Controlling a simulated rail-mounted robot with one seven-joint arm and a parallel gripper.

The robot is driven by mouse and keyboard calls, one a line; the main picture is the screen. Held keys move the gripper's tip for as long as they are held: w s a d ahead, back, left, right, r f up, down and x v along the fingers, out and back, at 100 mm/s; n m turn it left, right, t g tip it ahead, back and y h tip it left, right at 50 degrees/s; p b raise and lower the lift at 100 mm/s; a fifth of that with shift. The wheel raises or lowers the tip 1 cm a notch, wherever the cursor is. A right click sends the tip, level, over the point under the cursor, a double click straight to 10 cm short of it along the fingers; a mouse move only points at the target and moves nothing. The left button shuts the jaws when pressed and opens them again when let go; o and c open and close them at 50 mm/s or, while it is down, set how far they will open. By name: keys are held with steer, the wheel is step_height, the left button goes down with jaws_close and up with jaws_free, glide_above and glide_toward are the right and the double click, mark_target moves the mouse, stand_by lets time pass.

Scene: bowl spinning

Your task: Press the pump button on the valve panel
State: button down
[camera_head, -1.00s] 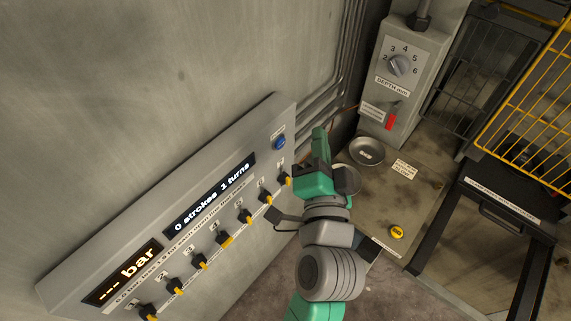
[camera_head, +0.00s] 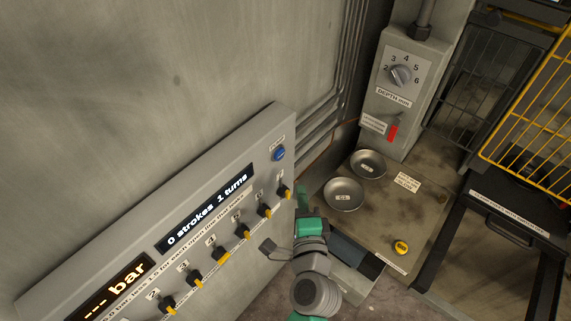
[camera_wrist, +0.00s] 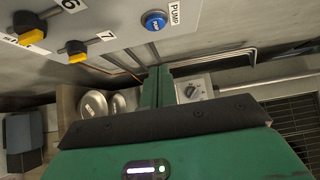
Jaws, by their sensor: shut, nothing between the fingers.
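The valve panel (camera_head: 120,248) slopes along the wall at left. Its blue pump button (camera_head: 278,153) is at the upper right end, and the button also shows at the top of the wrist view (camera_wrist: 154,19), beside a "PUMP" label. Several black valve handles with yellow tips line the panel, including the number 7 valve (camera_wrist: 77,53). My gripper (camera_head: 302,190) is shut and empty, below the button in the head view and close to the panel's right edge. In the wrist view its green fingers (camera_wrist: 157,85) are together, apart from the button.
Two metal bowls (camera_head: 343,194) (camera_head: 367,163) sit on a worn bench (camera_head: 420,215) with a yellow button (camera_head: 401,247). Behind it stands a grey box with a depth dial (camera_head: 400,75) and red-tipped lever (camera_head: 393,131). A yellow wire cage (camera_head: 530,110) is at right.

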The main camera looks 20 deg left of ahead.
mark_target(283, 153)
steer(key=w+a+p, duration=0.1)
steer(key=w+a, duration=0.5)
steer(key=a, duration=0.1)
steer(key=shift+w, duration=0.4)
